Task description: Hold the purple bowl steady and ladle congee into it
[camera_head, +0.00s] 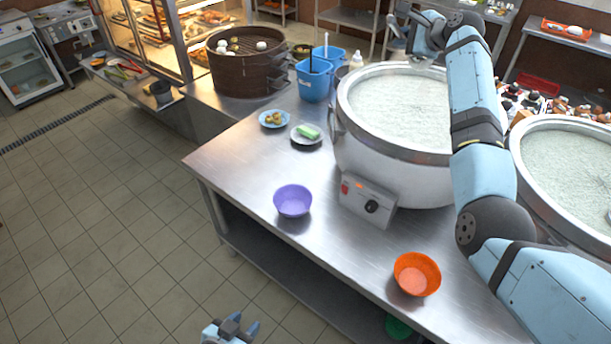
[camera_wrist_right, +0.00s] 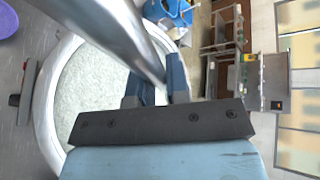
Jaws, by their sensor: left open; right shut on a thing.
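The purple bowl (camera_head: 293,201) stands upright and looks empty near the front edge of the steel table. Its edge also shows in the right wrist view (camera_wrist_right: 8,19). A large pot of pale congee (camera_head: 402,101) stands behind it to the right, and also fills the left of the wrist view (camera_wrist_right: 84,88). My left gripper (camera_head: 236,327) is open and empty at the bottom of the head view, well away from the bowl. My right gripper (camera_wrist_right: 153,88) is shut on the ladle's thick metal handle (camera_wrist_right: 128,32), beyond the pot's far rim. The ladle's scoop is hidden.
An orange bowl (camera_head: 417,274) stands at the front right of the table. A second congee pot (camera_head: 571,168) is at the right. Two small plates (camera_head: 306,135), blue containers (camera_head: 314,82) and a steamer (camera_head: 246,65) stand farther back. Table around the purple bowl is clear.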

